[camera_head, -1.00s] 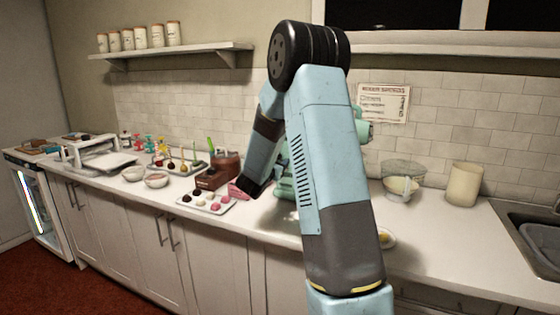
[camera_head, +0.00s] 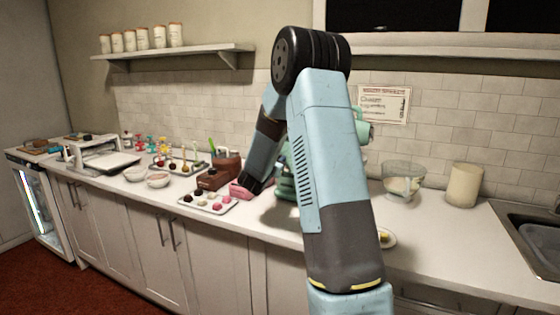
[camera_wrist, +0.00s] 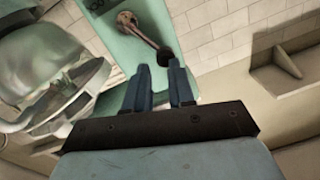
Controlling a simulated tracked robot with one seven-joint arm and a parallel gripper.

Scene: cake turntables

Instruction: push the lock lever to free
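In the wrist view a metal lock lever (camera_wrist: 144,33) runs slantwise across the pale green mixer body (camera_wrist: 108,24), from a round pivot at upper left to a dark knob (camera_wrist: 165,56) at lower right. My gripper (camera_wrist: 159,68) has two dark blue fingers with a gap between them and nothing held. The knob lies just ahead of the fingertips, near the right finger; I cannot tell whether they touch. In the head view my arm covers most of the green mixer (camera_head: 284,188), and the lever is hidden there.
A metal bowl (camera_wrist: 45,65) is beside the mixer in the wrist view. On the counter in the head view, a tray of sweets (camera_head: 207,203) and a pink thing (camera_head: 240,190) are near my arm's end. A glass bowl (camera_head: 403,180) and cream canister (camera_head: 464,186) stand right.

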